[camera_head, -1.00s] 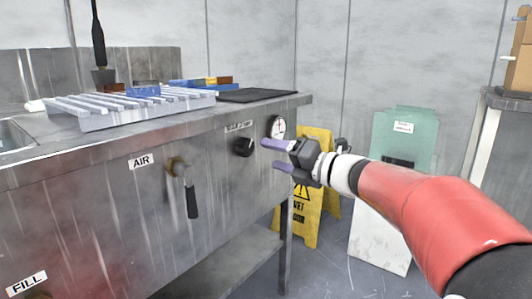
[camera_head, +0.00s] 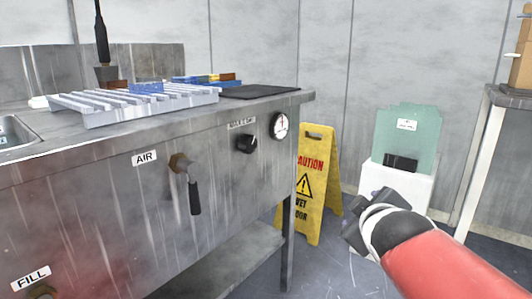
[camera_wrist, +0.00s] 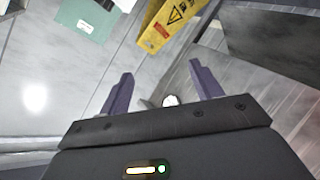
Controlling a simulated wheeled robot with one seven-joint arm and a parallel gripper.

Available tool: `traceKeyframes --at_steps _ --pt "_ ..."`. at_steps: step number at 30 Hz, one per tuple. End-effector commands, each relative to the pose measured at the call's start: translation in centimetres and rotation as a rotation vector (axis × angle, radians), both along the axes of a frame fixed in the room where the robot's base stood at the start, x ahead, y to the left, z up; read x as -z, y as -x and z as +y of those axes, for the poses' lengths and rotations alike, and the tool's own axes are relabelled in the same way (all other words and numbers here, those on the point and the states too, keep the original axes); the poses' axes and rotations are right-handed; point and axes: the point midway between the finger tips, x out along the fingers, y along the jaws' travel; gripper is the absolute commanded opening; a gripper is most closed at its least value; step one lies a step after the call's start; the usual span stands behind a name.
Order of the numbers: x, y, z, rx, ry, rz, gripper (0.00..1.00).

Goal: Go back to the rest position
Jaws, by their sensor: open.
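My gripper (camera_wrist: 160,88) shows in the wrist view with its two purple fingers spread apart and nothing between them. In the head view my red arm comes in from the lower right, and the dark wrist end is right of the yellow sign, in front of the white and green stand. The fingers are hidden there. The black knob (camera_head: 247,143) and the round gauge (camera_head: 279,126) on the bench front are clear of my gripper. The AIR valve handle (camera_head: 194,190) hangs down on the bench front, to the left.
A steel bench (camera_head: 130,235) fills the left, with a ribbed rack (camera_head: 140,104) and black mat (camera_head: 255,92) on top. A yellow caution sign (camera_head: 318,180) stands beyond its corner. A green-backed white stand (camera_head: 407,135) is behind my wrist. A side table (camera_head: 480,160) stands at right.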

Motion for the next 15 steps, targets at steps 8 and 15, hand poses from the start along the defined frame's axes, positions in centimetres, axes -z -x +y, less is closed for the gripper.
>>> traceKeyframes --at_steps 8,15 --pt "9.8 12.0 1.3 0.324 -0.489 0.377 0.64" --pt "11.5 18.2 3.7 0.458 -0.695 0.586 0.64"
